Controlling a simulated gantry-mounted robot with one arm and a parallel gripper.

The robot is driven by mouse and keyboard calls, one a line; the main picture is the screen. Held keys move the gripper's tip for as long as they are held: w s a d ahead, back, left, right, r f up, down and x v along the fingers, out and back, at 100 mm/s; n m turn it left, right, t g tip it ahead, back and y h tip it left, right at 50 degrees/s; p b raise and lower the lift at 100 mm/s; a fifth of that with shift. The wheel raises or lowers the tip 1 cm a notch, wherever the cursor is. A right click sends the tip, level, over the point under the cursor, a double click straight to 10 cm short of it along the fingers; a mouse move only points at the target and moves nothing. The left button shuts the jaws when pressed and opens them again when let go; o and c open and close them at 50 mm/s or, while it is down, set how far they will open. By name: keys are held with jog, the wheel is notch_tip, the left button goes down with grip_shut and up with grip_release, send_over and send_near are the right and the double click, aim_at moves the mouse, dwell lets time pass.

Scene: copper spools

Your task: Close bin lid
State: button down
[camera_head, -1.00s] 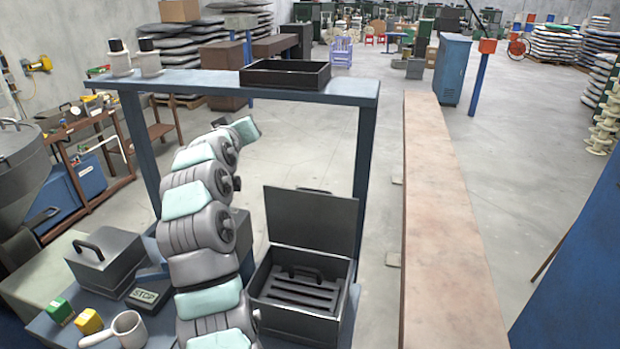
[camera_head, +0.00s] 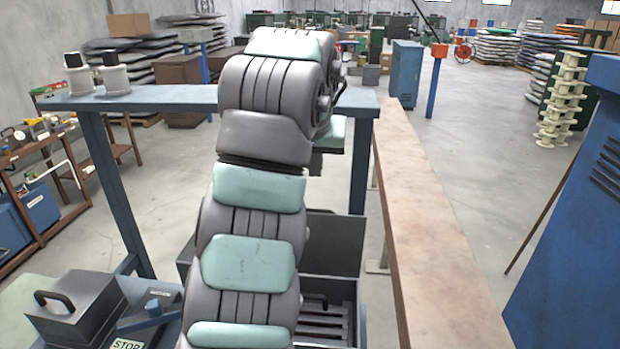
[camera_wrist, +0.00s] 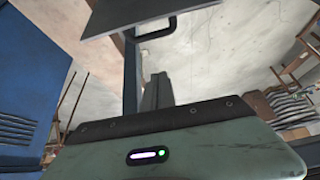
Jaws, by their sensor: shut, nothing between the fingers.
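The dark grey bin (camera_head: 325,315) stands partly behind my arm in the head view. Its lid (camera_head: 338,243) stands open and upright at the bin's back edge, its left part hidden by the arm. A slatted insert shows inside the bin. In the wrist view a dark panel (camera_wrist: 125,17) with a bar handle (camera_wrist: 156,30), which looks like the lid, hangs at the top of the picture. My gripper (camera_wrist: 158,80) is shut and empty below that panel, apart from it in the picture. In the head view my fingers are hidden.
A blue bench shelf (camera_head: 165,98) with two white spools crosses behind the arm. A long tan beam (camera_head: 425,210) runs along the right, and a blue cabinet (camera_head: 570,230) stands beyond it. A closed grey box (camera_head: 80,305) sits at the lower left.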

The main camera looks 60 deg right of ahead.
aim_at(313, 238)
notch_tip(313, 238, down, 8)
jog(key=b, duration=0.3)
jog(key=shift+d, duration=0.25)
dwell(0.3)
jog(key=shift+w+f, duration=0.15)
